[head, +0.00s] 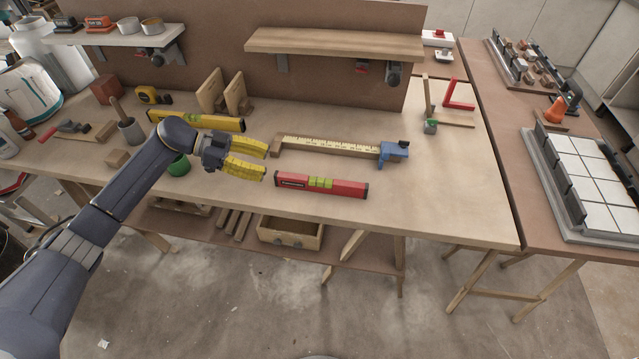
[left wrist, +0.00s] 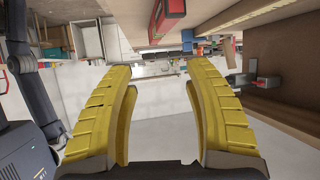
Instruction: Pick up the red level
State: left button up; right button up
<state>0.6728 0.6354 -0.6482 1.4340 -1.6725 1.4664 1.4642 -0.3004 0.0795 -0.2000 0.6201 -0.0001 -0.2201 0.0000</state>
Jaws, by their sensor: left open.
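The red level (head: 321,185) lies on the wooden workbench (head: 430,205) near its front edge, with a yellow-green window at its middle. My left gripper (head: 266,160) is open and empty, with yellow fingers pointing right, just left of the level's left end and apart from it. In the left wrist view, the open fingers (left wrist: 158,62) have a gap between them, and a red bar (left wrist: 170,12), likely the level, shows at the top. My right gripper is in neither view.
A clamp with a measuring scale (head: 330,146) and blue jaw (head: 394,151) lies just behind the level. A yellow level (head: 215,122) lies behind my gripper. A green cup (head: 179,166) stands left. The bench right of the red level is clear.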

pick_arm(q)
send_near(318, 180)
jog(key=x, duration=0.4)
jog(key=shift+d+f, duration=0.1)
jog(key=shift+d, duration=0.25)
jog(key=shift+x, duration=2.6)
jog(key=shift+w+f, duration=0.1)
jog(key=shift+c, duration=0.5)
jog(key=shift+a, duration=0.1)
grip_shut()
